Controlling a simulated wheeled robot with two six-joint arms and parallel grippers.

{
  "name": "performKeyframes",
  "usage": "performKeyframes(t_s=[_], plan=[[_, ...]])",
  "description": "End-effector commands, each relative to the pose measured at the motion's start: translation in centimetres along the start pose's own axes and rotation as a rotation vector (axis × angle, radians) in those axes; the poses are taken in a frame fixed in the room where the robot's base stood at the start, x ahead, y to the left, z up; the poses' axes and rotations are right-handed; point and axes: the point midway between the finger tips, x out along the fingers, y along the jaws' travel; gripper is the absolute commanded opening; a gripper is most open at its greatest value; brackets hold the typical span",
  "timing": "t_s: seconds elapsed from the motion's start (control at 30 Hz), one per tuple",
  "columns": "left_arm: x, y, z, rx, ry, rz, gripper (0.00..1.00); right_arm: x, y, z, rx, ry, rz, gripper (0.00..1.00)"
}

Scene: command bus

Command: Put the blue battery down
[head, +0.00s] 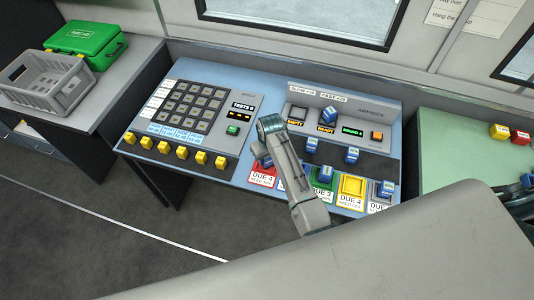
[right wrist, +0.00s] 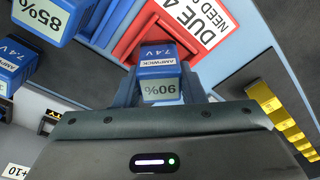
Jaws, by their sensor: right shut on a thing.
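My right gripper (head: 265,160) is shut on a blue battery (right wrist: 160,62) marked 90%, which sits between the two fingers in the right wrist view. My left gripper is not in view.
Other blue batteries stand on the charger (head: 328,113), the dark strip (head: 351,155), the green tray (head: 325,175) and the grey tray (head: 385,188). The yellow tray (head: 352,187) looks empty. A button panel (head: 190,115) with yellow blocks (head: 181,153) is to the left.

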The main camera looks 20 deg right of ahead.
Motion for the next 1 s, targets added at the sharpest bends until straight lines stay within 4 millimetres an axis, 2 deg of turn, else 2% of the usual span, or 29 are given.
performKeyframes(t_s=[0.3,0.33,0.43,0.8,1.0], plan=[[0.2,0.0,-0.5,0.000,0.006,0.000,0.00,0.3,0.0,0.0,0.000,0.000,0.000,0.05],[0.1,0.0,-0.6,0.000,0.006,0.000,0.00,0.3,0.0,0.0,0.000,0.000,0.000,0.40],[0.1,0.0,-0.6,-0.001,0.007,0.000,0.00,0.3,0.0,0.1,0.000,0.000,0.000,0.58],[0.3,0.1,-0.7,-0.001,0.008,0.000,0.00,-0.2,0.0,0.0,0.000,0.002,0.001,0.58],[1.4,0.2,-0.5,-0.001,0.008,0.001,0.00,-2.7,0.0,0.0,0.001,0.005,0.001,0.58]])
